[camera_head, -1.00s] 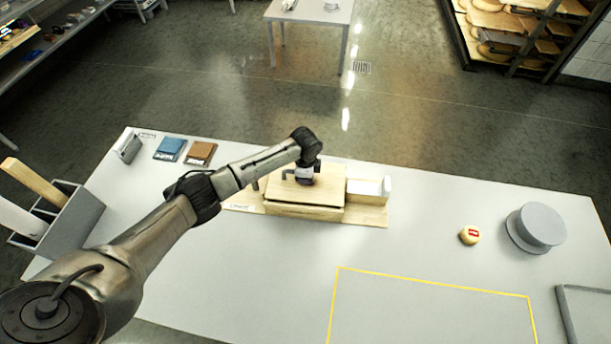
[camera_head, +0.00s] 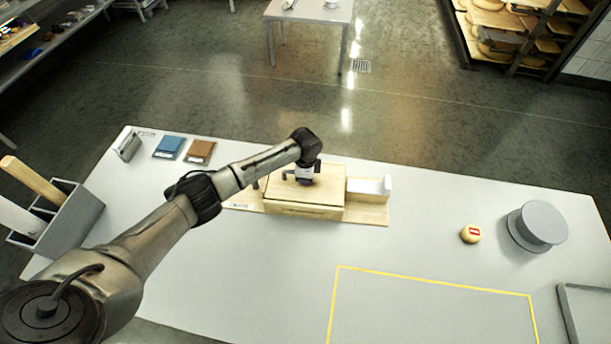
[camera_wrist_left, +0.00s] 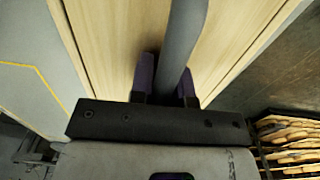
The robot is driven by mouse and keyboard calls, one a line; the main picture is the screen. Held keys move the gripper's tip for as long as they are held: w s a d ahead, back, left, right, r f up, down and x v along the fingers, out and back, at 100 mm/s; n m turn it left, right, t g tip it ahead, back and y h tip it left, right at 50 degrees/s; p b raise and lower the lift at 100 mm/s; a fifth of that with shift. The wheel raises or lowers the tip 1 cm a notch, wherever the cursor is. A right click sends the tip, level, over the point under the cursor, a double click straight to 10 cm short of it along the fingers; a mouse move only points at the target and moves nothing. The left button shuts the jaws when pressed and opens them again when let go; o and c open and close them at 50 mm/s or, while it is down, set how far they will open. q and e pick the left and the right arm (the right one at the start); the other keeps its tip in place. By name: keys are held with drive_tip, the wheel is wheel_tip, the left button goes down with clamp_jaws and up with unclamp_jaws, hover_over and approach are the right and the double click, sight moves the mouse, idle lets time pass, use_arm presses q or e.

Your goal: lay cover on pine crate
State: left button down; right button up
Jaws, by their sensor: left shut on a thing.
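The pine crate (camera_head: 305,211) stands on a wooden board at the back middle of the table. The pale wooden cover (camera_head: 325,190) lies over the crate's top, roughly in line with its edges; whether it rests fully on the rim I cannot tell. My left gripper (camera_head: 303,181) is above the cover, shut on its dark grey bar handle. In the left wrist view the handle (camera_wrist_left: 182,45) runs between the two fingers (camera_wrist_left: 165,88), with the cover's wood (camera_wrist_left: 115,40) behind it. My right gripper is not in view.
A pale block (camera_head: 369,186) stands right of the crate on the board (camera_head: 375,214). Blue and brown pads (camera_head: 168,147) lie back left, and a grey holder (camera_head: 70,225) stands at left. A small cheese (camera_head: 471,234) and a grey round stand (camera_head: 540,224) are at right. The yellow-outlined area is empty.

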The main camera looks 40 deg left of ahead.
use_arm(q)
drive_tip(key=shift+f, duration=0.25)
drive_tip(key=c, duration=1)
unclamp_jaws()
wheel_tip(320, 180, up, 13)
drive_tip(key=s+d+f, duration=0.1)
drive_tip(key=d+f, duration=0.1)
drive_tip(key=s+d+f, duration=0.4)
drive_tip(key=d, duration=0.1)
drive_tip(key=shift+s+f, duration=0.1)
drive_tip(key=shift+s, duration=0.1)
drive_tip(key=s+d+f+n+t+h, duration=0.1)
drive_tip(key=s+d+f, duration=0.4)
drive_tip(key=s+d, duration=0.4)
drive_tip(key=s+a+r+n+t, duration=0.1)
drive_tip(key=s+n, duration=0.3)
drive_tip(key=s, duration=0.7)
drive_tip(key=s+r+n+t, duration=0.1)
drive_tip(key=s+n, duration=0.3)
drive_tip(key=s, duration=0.7)
drive_tip(key=shift+a+r+t+y, duration=0.3)
drive_tip(key=shift+a+r+y, duration=0.05)
drive_tip(key=shift+y, duration=0.05)
